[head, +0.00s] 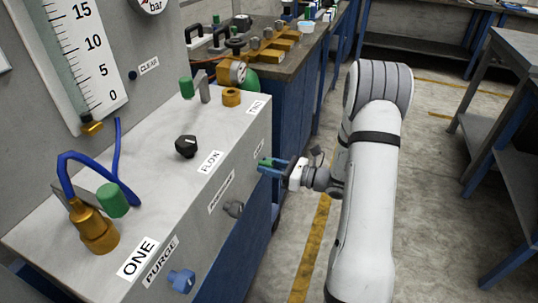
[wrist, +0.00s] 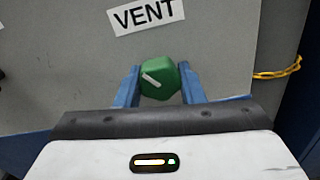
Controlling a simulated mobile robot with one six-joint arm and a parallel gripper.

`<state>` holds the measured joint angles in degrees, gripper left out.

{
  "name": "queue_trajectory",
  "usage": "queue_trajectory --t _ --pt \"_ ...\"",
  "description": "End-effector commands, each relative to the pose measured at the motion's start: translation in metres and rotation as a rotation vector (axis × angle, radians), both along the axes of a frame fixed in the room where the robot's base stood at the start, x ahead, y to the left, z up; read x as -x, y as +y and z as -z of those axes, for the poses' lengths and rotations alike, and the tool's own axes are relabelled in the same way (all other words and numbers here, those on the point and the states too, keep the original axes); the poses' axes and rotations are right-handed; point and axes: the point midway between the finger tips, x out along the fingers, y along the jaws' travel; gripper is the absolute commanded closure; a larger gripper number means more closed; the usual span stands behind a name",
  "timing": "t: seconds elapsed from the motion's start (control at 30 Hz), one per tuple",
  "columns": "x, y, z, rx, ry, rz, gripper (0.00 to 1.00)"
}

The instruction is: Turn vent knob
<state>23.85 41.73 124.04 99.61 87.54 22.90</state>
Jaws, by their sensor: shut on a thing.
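The vent knob (wrist: 158,77) is green with a white mark line that slants from upper left to lower right. It sits on the grey panel just below the VENT label (wrist: 141,15) in the wrist view. My gripper (wrist: 159,85) has its two blue fingers on either side of the knob, shut on it. In the head view my gripper (head: 268,166) reaches the front face of the panel box from the right. The knob is mostly hidden there, with only a bit of green showing at the fingertips.
A blue knob (head: 181,280) by the PURGE label and a grey knob (head: 234,209) share the front face. A black knob (head: 186,146) and brass fittings (head: 94,228) are on top. A yellow cord (wrist: 278,73) lies right of the gripper.

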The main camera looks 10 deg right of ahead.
Motion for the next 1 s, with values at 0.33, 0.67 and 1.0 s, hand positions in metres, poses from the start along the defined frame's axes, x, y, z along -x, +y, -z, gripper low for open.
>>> queue_trajectory --t 0.33,0.67,1.0 --pt "-0.0009 -0.0009 -0.0074 -0.179 0.263 0.005 0.88" --pt "-0.0010 -0.0011 -0.0055 -0.302 0.444 0.005 0.88" --pt "-0.0012 -0.0013 -0.0036 -0.356 0.523 0.005 0.88"
